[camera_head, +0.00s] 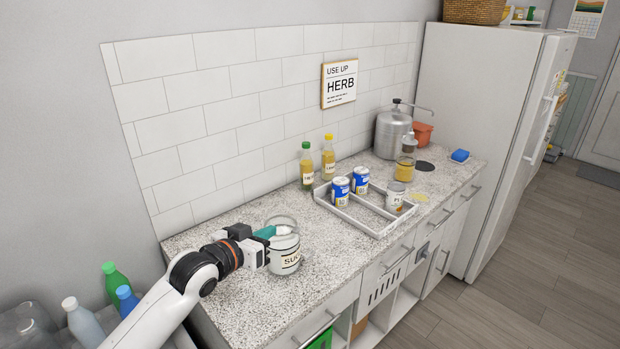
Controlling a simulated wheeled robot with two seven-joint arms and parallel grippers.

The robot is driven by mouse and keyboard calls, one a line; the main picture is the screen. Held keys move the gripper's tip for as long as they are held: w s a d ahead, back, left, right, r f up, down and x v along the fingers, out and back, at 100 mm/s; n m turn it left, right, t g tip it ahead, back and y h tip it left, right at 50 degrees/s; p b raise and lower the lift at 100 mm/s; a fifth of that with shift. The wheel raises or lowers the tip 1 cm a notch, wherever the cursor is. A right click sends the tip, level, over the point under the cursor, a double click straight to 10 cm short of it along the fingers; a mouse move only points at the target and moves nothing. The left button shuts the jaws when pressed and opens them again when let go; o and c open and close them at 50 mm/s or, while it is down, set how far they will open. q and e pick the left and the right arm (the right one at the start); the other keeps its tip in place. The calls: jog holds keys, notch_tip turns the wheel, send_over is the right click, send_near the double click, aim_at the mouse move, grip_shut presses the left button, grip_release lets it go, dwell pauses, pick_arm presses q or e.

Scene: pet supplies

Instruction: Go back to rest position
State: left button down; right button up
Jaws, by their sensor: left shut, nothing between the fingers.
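My left arm comes in from the lower left. Its gripper (270,238) is over the left part of the counter, shut and empty, beside a glass jar (287,262). The jar has a pale label that begins "SU" and white contents. The gripper overlaps the jar's left side in the picture; I cannot tell whether they touch. A teal piece shows at the fingers. My right gripper is out of view.
A divided white tray (348,222) on the speckled counter (235,303) holds several cans. The counter front is clear.

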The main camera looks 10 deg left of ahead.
pick_arm(q)
jog(key=s+d+f+g+y, duration=0.2)
jog(key=s+f+g, duration=0.2)
jog(key=s+f, duration=0.9)
jog(key=s+a+f+n+g+y, duration=0.1)
jog(key=s+a+f+g+y, duration=0.2)
jog(key=s, duration=0.8)
jog(key=s+f+g, duration=0.4)
jog(key=s+f, duration=0.1)
jog(key=s, duration=0.6)
notch_tip(320, 180, down, 27)
jog(key=s+b, duration=0.1)
jog(key=s, duration=0.1)
jog(key=s+a+f+g+b, duration=0.1)
jog(key=s+a+f+g, duration=0.1)
jog(key=s+f, duration=1.3)
jog(key=shift+s+a+f+y, duration=0.35)
jog(key=shift+a+f, duration=0.2)
jog(key=shift+f, duration=0.15)
